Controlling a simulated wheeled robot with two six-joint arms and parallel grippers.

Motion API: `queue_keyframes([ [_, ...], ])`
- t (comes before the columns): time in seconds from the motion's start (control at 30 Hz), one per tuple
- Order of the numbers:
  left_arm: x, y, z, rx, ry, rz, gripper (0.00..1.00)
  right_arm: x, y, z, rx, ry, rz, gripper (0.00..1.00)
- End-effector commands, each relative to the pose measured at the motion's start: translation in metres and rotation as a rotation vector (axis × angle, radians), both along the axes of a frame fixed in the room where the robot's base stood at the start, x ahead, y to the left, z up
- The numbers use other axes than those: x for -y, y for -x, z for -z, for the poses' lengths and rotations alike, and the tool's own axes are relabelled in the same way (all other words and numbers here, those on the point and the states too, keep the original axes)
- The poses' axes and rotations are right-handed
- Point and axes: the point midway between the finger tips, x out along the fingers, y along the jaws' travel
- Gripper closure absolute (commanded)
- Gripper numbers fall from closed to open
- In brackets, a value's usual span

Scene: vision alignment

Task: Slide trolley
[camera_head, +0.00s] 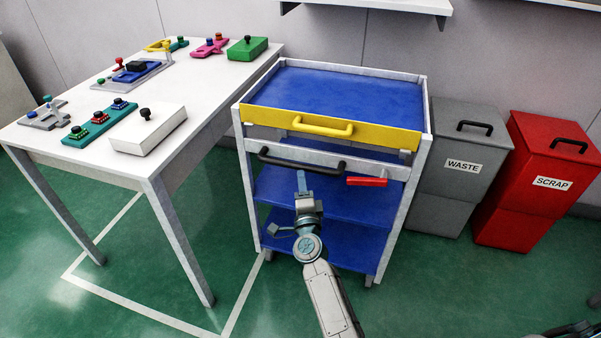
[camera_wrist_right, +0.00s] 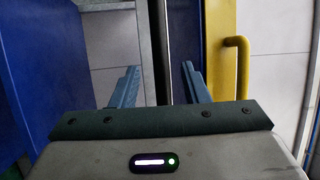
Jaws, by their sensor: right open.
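The trolley (camera_head: 418,150) stands upright between the table and the bins. It has a blue top, a yellow front panel with a yellow handle (camera_head: 322,126), a black bar handle (camera_head: 300,160) below, a red lever (camera_head: 366,181) and blue lower shelves (camera_head: 340,203). My right gripper (camera_head: 302,182) is in front of the trolley, just below the black handle in the head view. In the right wrist view its fingers (camera_wrist_right: 160,86) are apart, with a dark vertical bar between them; contact cannot be told. The yellow handle (camera_wrist_right: 238,70) stands right of the fingers.
A white table (camera_head: 85,160) with several coloured fixtures stands close on the trolley's left. A grey WASTE bin (camera_head: 450,195) and a red SCRAP bin (camera_head: 530,215) stand on its right. White floor lines (camera_head: 150,318) mark an area beneath and in front of the table.

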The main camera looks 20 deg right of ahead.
Motion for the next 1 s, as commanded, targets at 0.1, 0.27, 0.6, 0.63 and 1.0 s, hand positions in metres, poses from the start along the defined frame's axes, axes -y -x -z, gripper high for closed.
queue_keyframes([
  [0.1,0.001,0.001,-0.01,0.011,0.0,0.002,0.64,-0.004,0.021,0.006,-0.001,-0.001,0.001,0.59],
  [0.27,0.002,0.007,-0.027,0.021,-0.003,0.007,0.64,-0.007,0.036,0.008,0.0,0.0,0.001,0.59],
  [0.6,0.002,0.007,-0.03,0.024,-0.002,0.007,0.64,-0.008,0.04,0.008,0.0,0.001,0.0,0.59],
  [0.63,0.002,0.007,-0.03,0.025,-0.002,0.007,0.64,-0.008,0.04,0.008,0.0,0.001,0.0,0.59],
  [1.0,0.0,-0.001,-0.012,0.012,-0.001,0.002,0.64,-0.012,0.045,0.034,-0.078,0.084,-0.032,0.59],
])
